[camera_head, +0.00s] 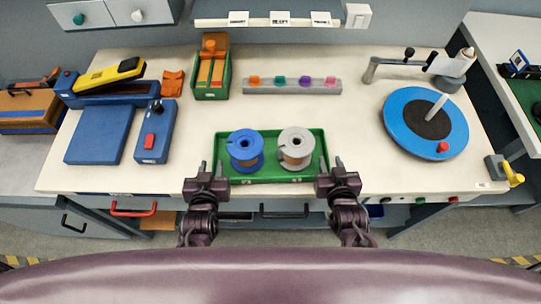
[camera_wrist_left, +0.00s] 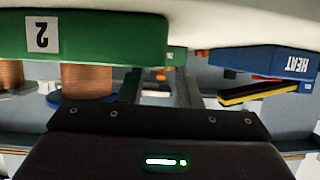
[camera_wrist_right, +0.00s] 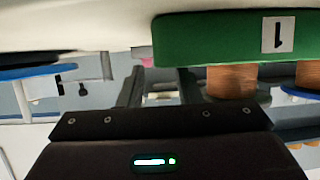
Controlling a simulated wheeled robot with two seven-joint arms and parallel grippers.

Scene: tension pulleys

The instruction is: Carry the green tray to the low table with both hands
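The green tray (camera_head: 268,179) sits on the near edge of the cream bench and holds a blue spool (camera_head: 245,147) and a grey spool (camera_head: 297,144), both with copper wire. My left gripper (camera_head: 211,167) is at the tray's left end and my right gripper (camera_head: 331,166) at its right end. Both look open, with a gap between the fingers. The tray also shows in the left wrist view (camera_wrist_left: 105,38) with label 2 and in the right wrist view (camera_wrist_right: 215,38) with label 1. I cannot tell whether the fingers touch it. I cannot identify a low table.
On the cream bench (camera_head: 330,118) are a blue-yellow heat sealer (camera_head: 108,80), a blue box with red button (camera_head: 155,133), a green bin (camera_head: 212,75), a rack of colored pegs (camera_head: 292,87) and a blue turntable (camera_head: 398,108).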

